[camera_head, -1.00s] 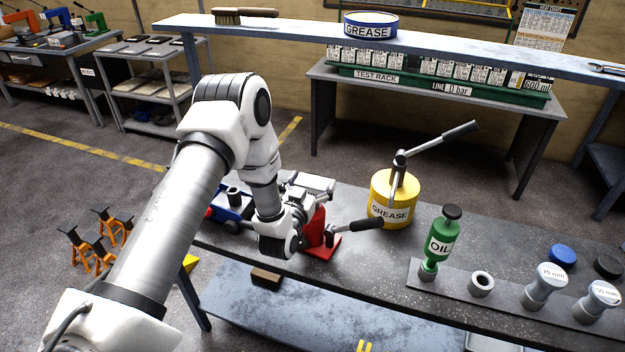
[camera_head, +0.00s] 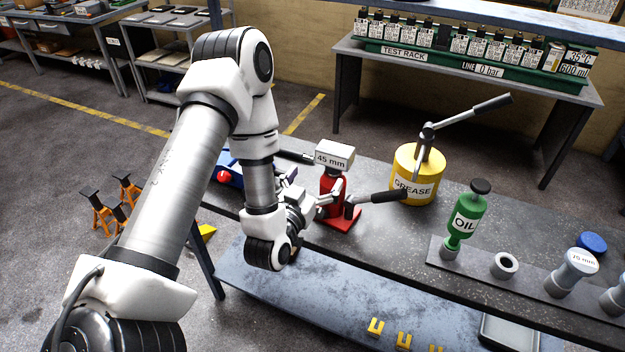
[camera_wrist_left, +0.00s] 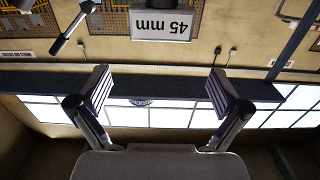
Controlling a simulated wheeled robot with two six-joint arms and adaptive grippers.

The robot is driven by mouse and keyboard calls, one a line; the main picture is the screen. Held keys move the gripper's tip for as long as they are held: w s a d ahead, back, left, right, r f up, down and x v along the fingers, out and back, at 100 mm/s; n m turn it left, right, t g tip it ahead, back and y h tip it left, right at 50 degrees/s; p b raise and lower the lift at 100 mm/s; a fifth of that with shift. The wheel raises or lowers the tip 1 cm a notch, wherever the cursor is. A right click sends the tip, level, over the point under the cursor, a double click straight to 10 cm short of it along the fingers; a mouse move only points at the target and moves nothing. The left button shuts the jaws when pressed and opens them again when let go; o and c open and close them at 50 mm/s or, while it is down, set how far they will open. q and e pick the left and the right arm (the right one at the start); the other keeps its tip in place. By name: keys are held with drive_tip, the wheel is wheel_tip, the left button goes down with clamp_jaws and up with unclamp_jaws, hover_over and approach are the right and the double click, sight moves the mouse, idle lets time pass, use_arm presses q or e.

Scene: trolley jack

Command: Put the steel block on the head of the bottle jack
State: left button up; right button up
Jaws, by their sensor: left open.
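The steel block (camera_head: 333,155), a pale block labelled 45 mm, rests on top of the red bottle jack (camera_head: 331,187). The jack stands on its red base on the dark workbench, its handle reaching right. My left gripper (camera_head: 328,200) is low beside the jack, below and in front of the block. In the left wrist view my left gripper (camera_wrist_left: 162,92) has its fingers wide apart with nothing between them. There the block (camera_wrist_left: 160,22) shows upside down at the top, clear of both fingers. The jack's head is hidden under the block. My right gripper is out of view.
A yellow grease pot (camera_head: 417,172) with a long lever stands right of the jack. A green oil bottle (camera_head: 465,215) and several round adapters stand on a strip farther right. A blue item (camera_head: 228,172) lies left of the jack. Bare bench lies in front of the grease pot.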

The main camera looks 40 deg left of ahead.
use_arm(q)
drive_tip(key=s+d+f+m+g+h, duration=0.1)
drive_tip(key=s+d+f+g, duration=0.25)
drive_tip(key=f, duration=0.35)
drive_tip(key=s+d+f+g+h, duration=0.2)
drive_tip(key=s+f+g, duration=0.2)
drive_tip(key=f, duration=0.3)
drive_tip(key=s+d+f+m+g+h, duration=0.1)
drive_tip(key=s+d+f+g, duration=0.25)
drive_tip(key=f, duration=0.35)
drive_tip(key=s+d+f+g, duration=0.1)
drive_tip(key=s+f+g, duration=0.1)
drive_tip(key=s, duration=0.5)
drive_tip(key=s+d+f+g, duration=0.1)
drive_tip(key=s+f+g, duration=0.2)
drive_tip(key=s, duration=0.5)
drive_tip(key=shift+g, duration=0.8)
